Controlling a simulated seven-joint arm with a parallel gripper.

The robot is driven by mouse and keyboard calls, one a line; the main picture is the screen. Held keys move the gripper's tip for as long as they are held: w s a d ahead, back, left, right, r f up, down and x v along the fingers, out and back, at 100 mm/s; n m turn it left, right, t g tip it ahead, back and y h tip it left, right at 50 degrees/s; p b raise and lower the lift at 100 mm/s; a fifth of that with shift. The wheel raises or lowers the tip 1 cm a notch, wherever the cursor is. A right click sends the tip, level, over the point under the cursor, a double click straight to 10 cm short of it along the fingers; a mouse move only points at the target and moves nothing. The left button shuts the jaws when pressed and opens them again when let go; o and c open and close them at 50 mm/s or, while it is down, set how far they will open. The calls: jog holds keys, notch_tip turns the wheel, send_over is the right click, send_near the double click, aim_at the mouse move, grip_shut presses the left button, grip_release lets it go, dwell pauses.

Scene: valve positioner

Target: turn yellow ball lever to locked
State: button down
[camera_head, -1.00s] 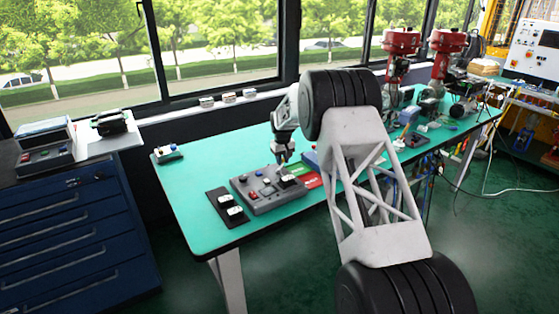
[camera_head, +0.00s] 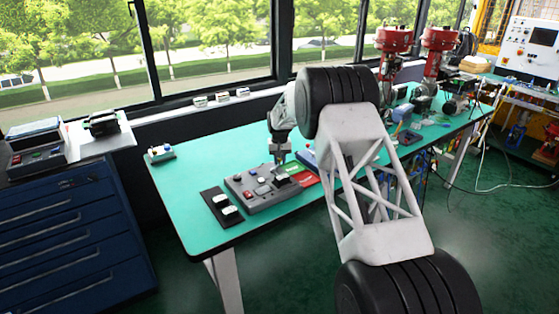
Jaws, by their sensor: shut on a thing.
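A grey control box (camera_head: 250,203) lies on the green table, with several small knobs and buttons on top. My gripper (camera_head: 279,160) points down at the box's back right part, beside a black fitting (camera_head: 290,180). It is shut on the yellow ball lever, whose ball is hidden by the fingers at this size. A green label (camera_head: 298,168) and a red label (camera_head: 306,178) lie just right of the gripper. The lever's exact angle cannot be made out.
A black tray with white switches (camera_head: 222,204) lies left of the box. A small button box (camera_head: 160,153) sits at the table's left end. The table (camera_head: 190,190) between is clear.

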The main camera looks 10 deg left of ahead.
jog(key=c, duration=1)
grip_release()
jog(key=shift+o, duration=0.2)
jog(key=shift+r, duration=0.1)
jog(key=shift+r, duration=3.85)
